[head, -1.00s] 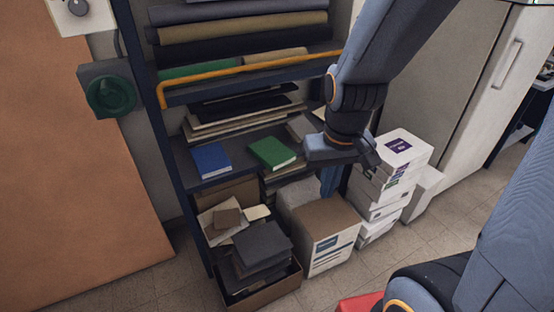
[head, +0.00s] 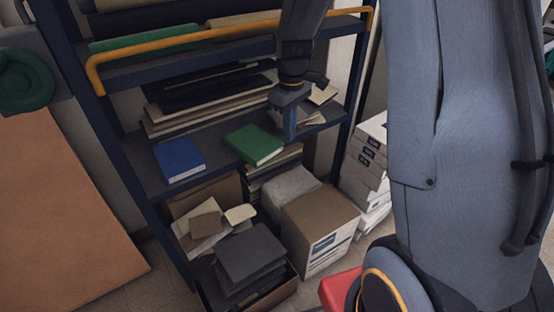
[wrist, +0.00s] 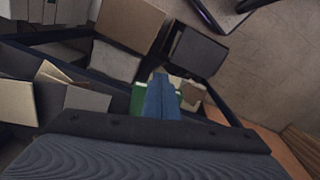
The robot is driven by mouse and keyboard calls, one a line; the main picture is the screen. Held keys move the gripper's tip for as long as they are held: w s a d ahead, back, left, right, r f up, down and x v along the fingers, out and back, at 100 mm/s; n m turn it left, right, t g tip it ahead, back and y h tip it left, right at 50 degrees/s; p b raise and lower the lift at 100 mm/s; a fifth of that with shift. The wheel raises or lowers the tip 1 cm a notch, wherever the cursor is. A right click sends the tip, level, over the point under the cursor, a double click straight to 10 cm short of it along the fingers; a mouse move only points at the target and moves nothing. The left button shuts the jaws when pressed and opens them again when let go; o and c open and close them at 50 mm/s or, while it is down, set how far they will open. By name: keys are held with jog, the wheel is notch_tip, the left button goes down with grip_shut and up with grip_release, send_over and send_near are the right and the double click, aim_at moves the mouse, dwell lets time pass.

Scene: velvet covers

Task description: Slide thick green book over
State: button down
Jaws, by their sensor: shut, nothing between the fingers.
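The thick green book (head: 254,144) lies flat on the dark shelf board (head: 213,154), its pale page edge facing the front. A thinner-looking blue book (head: 179,159) lies flat to its left, with a bare gap between them. My gripper (head: 289,136) points down just right of the green book, fingers shut and empty. I cannot tell whether the fingers touch the book. In the wrist view, the shut fingers (wrist: 160,78) cover part of the green book (wrist: 138,102), and green shows on both sides of them.
Stacked dark and pale sheets (head: 205,105) fill the back of the shelf. Loose pale pieces (head: 322,94) lie at its right end. A yellow rail (head: 190,48) fronts the shelf above. A cardboard box (head: 318,228) and a dark stack (head: 250,252) stand below.

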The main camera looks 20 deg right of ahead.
aim_at(272, 149)
jog(key=w+f, duration=0.1)
jog(key=f, duration=0.2)
jog(key=w+a+f+p, duration=0.1)
jog(key=f, duration=0.3)
jog(key=w+f, duration=0.1)
jog(key=f, duration=0.3)
jog(key=shift+w+a+p, duration=0.25)
jog(key=shift+p, duration=0.1)
jog(key=shift+w+a, duration=0.3)
jog(key=shift+w, duration=0.15)
jog(key=shift+w+a+b, duration=0.3)
jog(key=shift+w+a, duration=0.6)
jog(key=shift+w, duration=0.3)
jog(key=shift+s+d, duration=0.1)
jog(key=shift+s, duration=0.05)
